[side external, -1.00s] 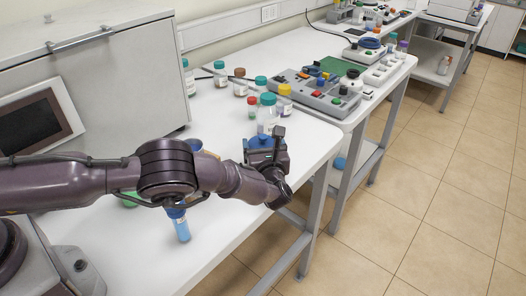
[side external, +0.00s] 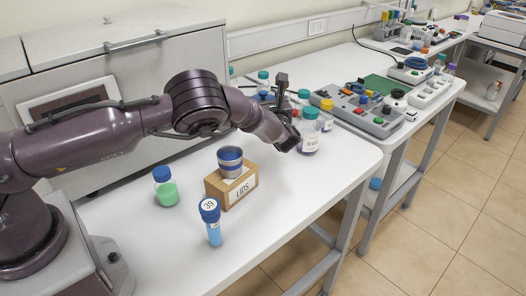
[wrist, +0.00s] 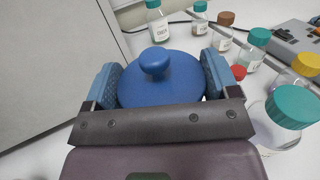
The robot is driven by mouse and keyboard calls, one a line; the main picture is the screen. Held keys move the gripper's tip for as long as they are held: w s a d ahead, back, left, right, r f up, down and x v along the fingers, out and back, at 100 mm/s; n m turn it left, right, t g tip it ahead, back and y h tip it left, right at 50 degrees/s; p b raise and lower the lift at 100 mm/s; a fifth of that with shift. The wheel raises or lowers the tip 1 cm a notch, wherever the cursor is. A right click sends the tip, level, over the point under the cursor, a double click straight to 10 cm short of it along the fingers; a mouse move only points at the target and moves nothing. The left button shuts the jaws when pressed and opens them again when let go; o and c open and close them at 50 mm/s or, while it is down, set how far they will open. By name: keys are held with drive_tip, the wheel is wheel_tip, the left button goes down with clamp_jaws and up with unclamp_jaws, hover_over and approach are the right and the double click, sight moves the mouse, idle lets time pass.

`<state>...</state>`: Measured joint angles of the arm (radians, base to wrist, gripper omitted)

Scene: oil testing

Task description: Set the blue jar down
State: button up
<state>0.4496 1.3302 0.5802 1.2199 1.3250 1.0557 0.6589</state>
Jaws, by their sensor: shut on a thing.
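In the wrist view, a round blue piece with a knob on top, the blue jar's top (wrist: 155,62), sits between the two blue-padded fingers of my gripper (wrist: 160,88). The pads touch it on both sides, and the gripper is shut on it. The jar's lower part is hidden beneath its top. In the side view my gripper is mostly hidden behind my wrist, at the back of the white table near several bottles, so the jar's height above the table cannot be told.
A teal-capped clear jar (wrist: 290,108) stands close right of my gripper. Several capped bottles stand behind. On the front table are a cardboard LIDS box (side external: 240,190), a blue-capped green jar (side external: 166,187) and a blue tube (side external: 213,225). Table at front right is clear.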

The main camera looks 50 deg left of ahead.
drive_tip(key=shift+g, duration=0.3)
drive_tip(key=f, duration=0.2)
drive_tip(key=a+f, duration=0.1)
drive_tip(key=f, duration=0.2)
drive_tip(key=shift+a, duration=0.2)
drive_tip(key=shift+f, duration=2.5)
drive_tip(key=shift+f, duration=0.15)
drive_tip(key=o, duration=0.8)
